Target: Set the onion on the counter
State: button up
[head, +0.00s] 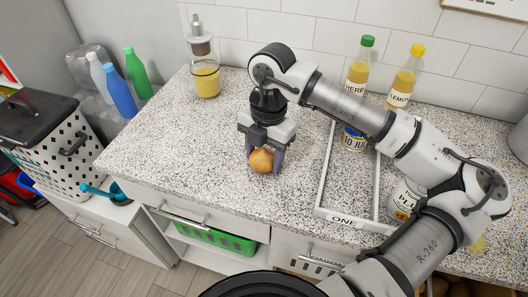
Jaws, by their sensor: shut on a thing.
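A round golden-brown onion (262,160) is between the fingers of my gripper (264,162). The gripper points down over the speckled counter (170,133), near its front edge, and is shut on the onion. The onion is low, at or just above the counter surface; I cannot tell whether it touches. The fingers and palm hide its sides and top.
A glass dispenser with yellow content (206,80) stands at the back left. A white frame marked ONE (335,216) lies right of the gripper. Bottles with green (358,72) and yellow (403,80) caps and a can (353,140) stand nearby. The counter's left part is clear.

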aim_at(267, 149)
jog(key=shift+f+b, duration=0.3)
jog(key=shift+f, duration=0.05)
jog(key=o, duration=1)
jog(key=shift+r, duration=0.1)
jog(key=shift+o, duration=0.2)
notch_tip(267, 149, up, 12)
jog(key=w+b, duration=0.1)
jog(key=shift+d, duration=0.4)
jog(key=shift+r, duration=0.1)
